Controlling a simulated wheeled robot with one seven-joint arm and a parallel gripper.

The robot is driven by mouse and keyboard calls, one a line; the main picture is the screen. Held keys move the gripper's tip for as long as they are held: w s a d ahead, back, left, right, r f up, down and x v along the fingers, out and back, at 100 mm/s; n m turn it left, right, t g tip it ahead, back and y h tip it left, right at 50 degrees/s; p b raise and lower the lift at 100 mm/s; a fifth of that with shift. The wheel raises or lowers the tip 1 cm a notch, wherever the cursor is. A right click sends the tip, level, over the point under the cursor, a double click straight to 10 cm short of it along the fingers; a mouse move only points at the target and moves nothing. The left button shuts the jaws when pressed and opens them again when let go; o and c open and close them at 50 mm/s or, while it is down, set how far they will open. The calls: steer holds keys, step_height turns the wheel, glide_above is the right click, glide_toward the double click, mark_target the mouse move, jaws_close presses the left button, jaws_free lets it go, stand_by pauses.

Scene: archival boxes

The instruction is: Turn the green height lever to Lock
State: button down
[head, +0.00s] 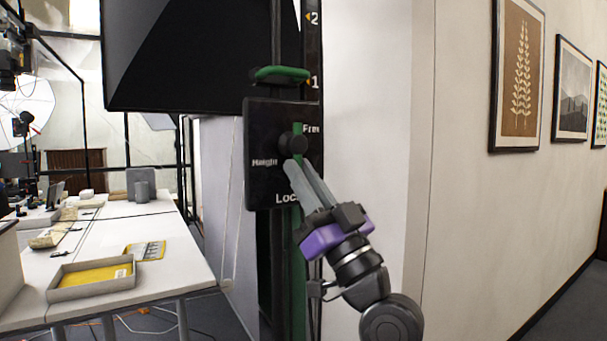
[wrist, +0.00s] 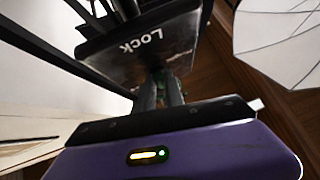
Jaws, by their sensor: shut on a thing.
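A black plate (head: 262,187) on the upright column carries the labels Height, Free at upper right and Lock at the bottom. A round black knob (head: 291,143) sits at its middle, with a narrow green strip of the lever (head: 298,129) showing just above. My gripper (head: 298,164) reaches up from the lower right, its fingers just below the knob and above the Lock label. It is shut on the lever; green shows between the fingers in the wrist view (wrist: 160,88). The fingers hide most of the lever, so its exact angle is unclear.
A green collar (head: 281,75) sits on the column above the plate, beside a scale marked 1 and 2. A large black softbox (head: 200,55) hangs at upper left. A white table (head: 150,225) with a grey tray (head: 92,291) stands left. A wall is close on the right.

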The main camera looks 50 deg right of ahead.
steer(key=c, duration=1.4)
jaws_free()
steer(key=shift+c, duration=0.2)
steer(key=b+v, duration=0.2)
steer(key=v, duration=0.5)
steer(key=shift+s+f+b, duration=0.25)
steer(key=shift+f+b, duration=0.1)
steer(key=shift+b, duration=0.05)
